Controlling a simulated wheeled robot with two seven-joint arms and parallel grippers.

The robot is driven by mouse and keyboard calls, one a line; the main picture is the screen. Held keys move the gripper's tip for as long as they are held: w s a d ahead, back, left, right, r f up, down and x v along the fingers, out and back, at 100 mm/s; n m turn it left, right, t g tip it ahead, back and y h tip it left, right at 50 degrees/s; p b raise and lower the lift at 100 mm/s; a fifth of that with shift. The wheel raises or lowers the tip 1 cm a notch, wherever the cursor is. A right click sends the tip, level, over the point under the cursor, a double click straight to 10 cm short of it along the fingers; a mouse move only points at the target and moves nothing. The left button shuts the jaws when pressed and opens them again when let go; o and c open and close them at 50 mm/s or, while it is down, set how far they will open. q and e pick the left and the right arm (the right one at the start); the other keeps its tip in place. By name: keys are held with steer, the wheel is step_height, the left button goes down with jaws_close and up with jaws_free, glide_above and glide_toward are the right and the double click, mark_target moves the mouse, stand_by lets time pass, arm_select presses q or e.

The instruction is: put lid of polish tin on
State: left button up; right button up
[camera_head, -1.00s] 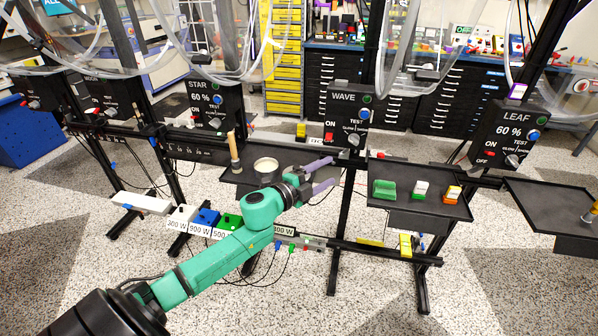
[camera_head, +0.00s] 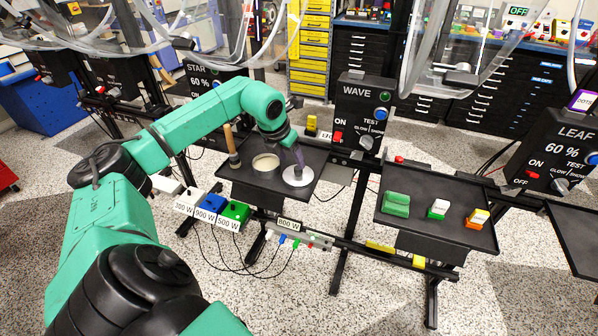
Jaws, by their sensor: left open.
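The polish tin (camera_head: 265,164) is a round, open tin with pale contents, standing on a black tray (camera_head: 262,187) under the STAR and WAVE boxes. A flat, round whitish disc, which looks like the lid (camera_head: 297,181), lies on the same tray just right of the tin, apart from it. The fingers hide part of the lid. My right gripper is out of view.
A wooden-handled tool (camera_head: 232,148) stands upright on the tray, left of the tin. Right of the WAVE box (camera_head: 362,112), another tray (camera_head: 425,222) holds green, white-green and orange blocks. Coloured power boxes (camera_head: 212,208) and cables sit in front below.

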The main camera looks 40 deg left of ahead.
mark_target(297, 169)
arm_select(q)
steer(key=p+x, duration=0.1)
steer(key=x, duration=0.4)
steer(key=shift+w+d+f, duration=0.1)
steer(key=shift+d+f, duration=0.1)
jaws_close()
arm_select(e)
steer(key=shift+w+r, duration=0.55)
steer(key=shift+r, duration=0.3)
arm_select(q)
steer(key=shift+r, duration=0.1)
